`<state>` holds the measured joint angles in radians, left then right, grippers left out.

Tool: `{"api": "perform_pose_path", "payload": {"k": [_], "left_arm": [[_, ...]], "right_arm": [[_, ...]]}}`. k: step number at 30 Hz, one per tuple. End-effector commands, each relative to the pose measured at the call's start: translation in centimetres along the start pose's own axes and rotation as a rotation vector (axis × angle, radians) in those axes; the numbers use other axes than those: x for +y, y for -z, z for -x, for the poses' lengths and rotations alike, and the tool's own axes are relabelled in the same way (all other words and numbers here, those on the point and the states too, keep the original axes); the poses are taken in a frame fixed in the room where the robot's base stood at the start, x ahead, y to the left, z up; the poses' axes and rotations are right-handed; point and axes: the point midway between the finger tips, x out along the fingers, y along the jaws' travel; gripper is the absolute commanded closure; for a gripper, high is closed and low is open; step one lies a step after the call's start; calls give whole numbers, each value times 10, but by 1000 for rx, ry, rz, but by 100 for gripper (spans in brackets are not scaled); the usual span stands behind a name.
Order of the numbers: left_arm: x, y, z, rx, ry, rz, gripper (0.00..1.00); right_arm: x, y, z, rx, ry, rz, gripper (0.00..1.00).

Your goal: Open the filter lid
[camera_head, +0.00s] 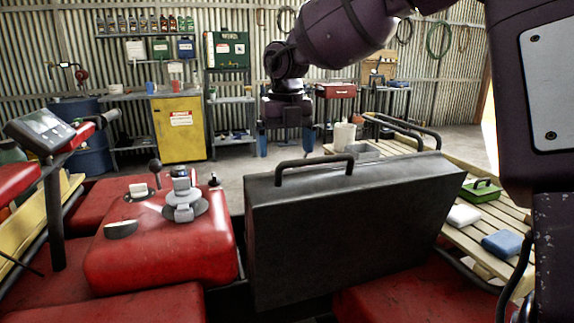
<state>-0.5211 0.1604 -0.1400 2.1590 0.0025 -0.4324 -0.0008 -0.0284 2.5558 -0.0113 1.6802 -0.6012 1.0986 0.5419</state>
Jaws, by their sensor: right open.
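A large dark grey, box-like lid (345,225) with a black bar handle (315,164) along its upper edge stands steeply tilted in the middle of the red quad (165,255). I take it to be the filter lid. What lies behind it is hidden. My right gripper (286,142) hangs pointing down, just above and to the left of the handle in the picture. Its two blue-tipped fingers are spread wide with nothing between them, and they look apart from the handle. My left gripper is out of view.
Handlebars with a display (40,130) stand at the left. A silver cap (182,205) and a black knob lever (155,166) rise from the red body. A slatted wooden rack (470,235) at the right carries a green box, a white block and a blue block.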

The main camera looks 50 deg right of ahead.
Motion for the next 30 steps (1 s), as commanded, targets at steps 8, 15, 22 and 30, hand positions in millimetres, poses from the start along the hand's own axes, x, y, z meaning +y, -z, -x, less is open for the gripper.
{"api": "perform_pose_path", "payload": {"k": [8,15,22,30], "left_arm": [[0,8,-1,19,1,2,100],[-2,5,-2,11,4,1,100],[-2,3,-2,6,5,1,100],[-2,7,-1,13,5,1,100]], "right_arm": [[0,0,30,1,1,0,7],[0,0,33,3,1,0,7],[0,0,33,3,1,0,7],[-1,1,38,-3,-2,0,7]]}}
